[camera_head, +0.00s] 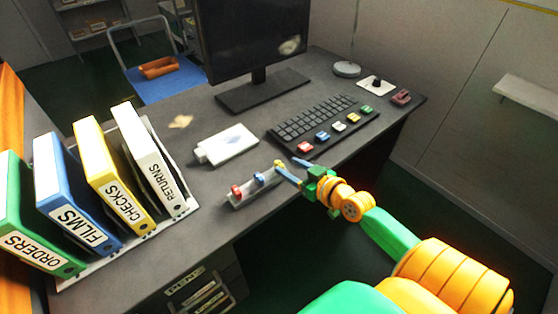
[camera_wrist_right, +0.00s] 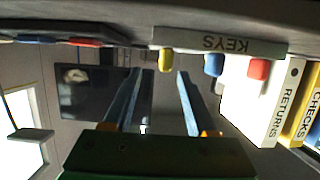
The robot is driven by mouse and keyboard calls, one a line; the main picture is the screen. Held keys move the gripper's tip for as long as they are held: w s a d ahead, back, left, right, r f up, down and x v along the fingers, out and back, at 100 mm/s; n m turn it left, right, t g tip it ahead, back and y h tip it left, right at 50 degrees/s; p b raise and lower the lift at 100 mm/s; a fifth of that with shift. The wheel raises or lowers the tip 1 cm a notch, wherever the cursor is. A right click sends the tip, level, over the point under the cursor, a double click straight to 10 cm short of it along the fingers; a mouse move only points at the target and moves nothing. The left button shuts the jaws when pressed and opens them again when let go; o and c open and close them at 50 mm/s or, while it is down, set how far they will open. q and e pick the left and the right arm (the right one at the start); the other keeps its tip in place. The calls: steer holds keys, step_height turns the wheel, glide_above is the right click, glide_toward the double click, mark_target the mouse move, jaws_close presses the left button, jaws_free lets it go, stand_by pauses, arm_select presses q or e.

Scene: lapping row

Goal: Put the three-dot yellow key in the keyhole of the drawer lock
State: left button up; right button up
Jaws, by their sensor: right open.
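A blue key (camera_head: 259,179) and a red key (camera_head: 236,190) stand in the same rack. My right gripper (camera_head: 287,164) is open and empty, its blue fingers (camera_wrist_right: 165,73) pointing at the yellow key, which appears between their tips. The drawer lock's keyhole cannot be made out. My left gripper is out of view.
Drawers (camera_head: 195,290) with labels sit under the desk. Upright binders (camera_head: 65,215) stand at the left. A white box (camera_head: 228,145), keyboard (camera_head: 315,118), coloured blocks (camera_head: 322,137) and monitor (camera_head: 255,40) lie beyond the rack. Bare desk (camera_head: 210,190) lies between binders and rack.

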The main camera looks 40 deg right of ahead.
mark_target(283, 166)
steer(key=x, duration=0.3)
steer(key=shift+w+a+f, duration=0.25)
steer(key=shift+w+a, duration=0.05)
steer(key=shift+a, duration=0.15)
steer(key=shift+w+f, duration=0.25)
steer(key=shift+w, duration=0.2)
steer(key=shift+s+r, duration=0.1)
steer(key=shift+s, duration=0.05)
jaws_close()
steer(key=shift+r, duration=0.1)
